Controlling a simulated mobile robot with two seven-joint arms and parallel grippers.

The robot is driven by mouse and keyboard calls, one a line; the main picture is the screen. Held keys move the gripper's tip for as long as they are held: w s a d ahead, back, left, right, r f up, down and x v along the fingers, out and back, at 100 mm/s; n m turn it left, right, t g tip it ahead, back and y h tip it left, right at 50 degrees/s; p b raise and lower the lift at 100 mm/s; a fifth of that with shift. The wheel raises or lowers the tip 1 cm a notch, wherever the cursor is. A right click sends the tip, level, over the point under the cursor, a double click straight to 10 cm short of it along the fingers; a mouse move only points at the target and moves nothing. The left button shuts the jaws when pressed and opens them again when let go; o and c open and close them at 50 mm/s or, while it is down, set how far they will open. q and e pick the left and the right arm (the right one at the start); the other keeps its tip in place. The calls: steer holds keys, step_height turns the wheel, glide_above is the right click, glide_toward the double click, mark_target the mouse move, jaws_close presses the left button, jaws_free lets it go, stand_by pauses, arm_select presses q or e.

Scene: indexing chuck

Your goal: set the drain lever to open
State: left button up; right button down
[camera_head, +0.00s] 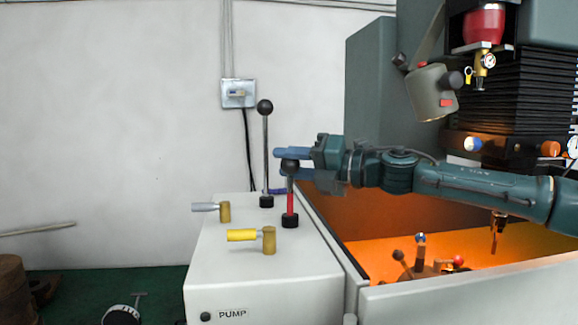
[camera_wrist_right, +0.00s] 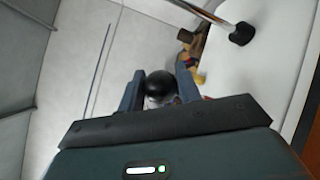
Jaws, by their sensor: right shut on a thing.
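A lever with a red shaft (camera_head: 290,206) and a black ball knob (camera_head: 289,166) stands about upright on the pump cabinet. My right gripper (camera_head: 282,159) reaches it from the right and is shut on the knob. The wrist view shows the black knob (camera_wrist_right: 161,86) between the two blue fingers. Behind it is a taller grey lever (camera_head: 265,150) with a black ball on top, near upright. Two valves with a yellow handle (camera_head: 243,235) and a grey handle (camera_head: 206,207) point left. No drain label is readable. My left gripper is out of view.
The white cabinet (camera_head: 265,290) reads PUMP on its front. To the right is the machine's orange-lit enclosure (camera_head: 400,245) with small levers inside. A lamp (camera_head: 434,92) hangs above my arm. A switch box (camera_head: 238,93) is on the wall.

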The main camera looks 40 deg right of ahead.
steer(key=shift+s+a+r, duration=0.1)
steer(key=shift+a, duration=0.15)
steer(key=c, duration=1)
jaws_free()
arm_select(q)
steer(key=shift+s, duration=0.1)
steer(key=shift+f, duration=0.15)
arm_select(e)
steer(key=shift+s+d+b, duration=0.3)
steer(key=shift+s+b, duration=0.25)
steer(key=shift+b, duration=0.1)
arm_select(q)
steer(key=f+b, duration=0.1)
steer(key=b, duration=0.1)
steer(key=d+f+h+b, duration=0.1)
steer(key=b, duration=0.2)
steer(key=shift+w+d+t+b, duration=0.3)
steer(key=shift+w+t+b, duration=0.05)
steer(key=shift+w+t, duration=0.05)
arm_select(e)
steer(key=v, duration=1.2)
